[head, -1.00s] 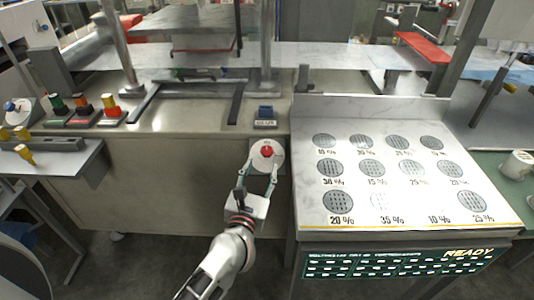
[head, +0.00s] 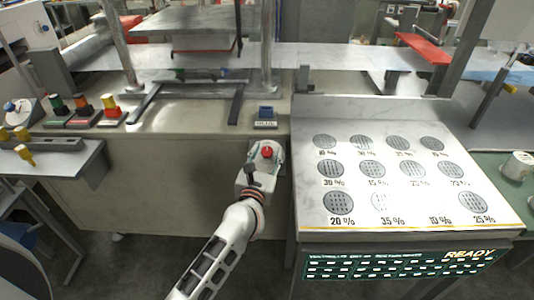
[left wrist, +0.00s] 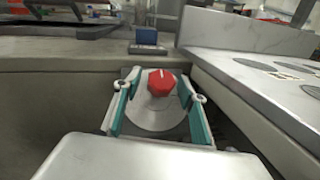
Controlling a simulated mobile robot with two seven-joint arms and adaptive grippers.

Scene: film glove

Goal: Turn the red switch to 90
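The red switch (head: 267,152) is a red knob on a round white dial, mounted on the front of the counter. In the left wrist view the red knob (left wrist: 160,82) has a small white mark on its upper part, and the white dial (left wrist: 155,118) surrounds it. My left gripper (head: 266,158) is in front of the dial. In the left wrist view its two teal-lined fingers (left wrist: 160,98) stand apart on either side of the knob, with visible gaps. Any numbers on the dial are too small to read. My right gripper is not in view.
A blue button block (head: 265,113) sits on the counter above the switch. A sloped panel (head: 390,215) with round grilles and percent labels stands close on the right. Colored switches (head: 80,112) are on the counter at left. Floor in front of the counter is clear.

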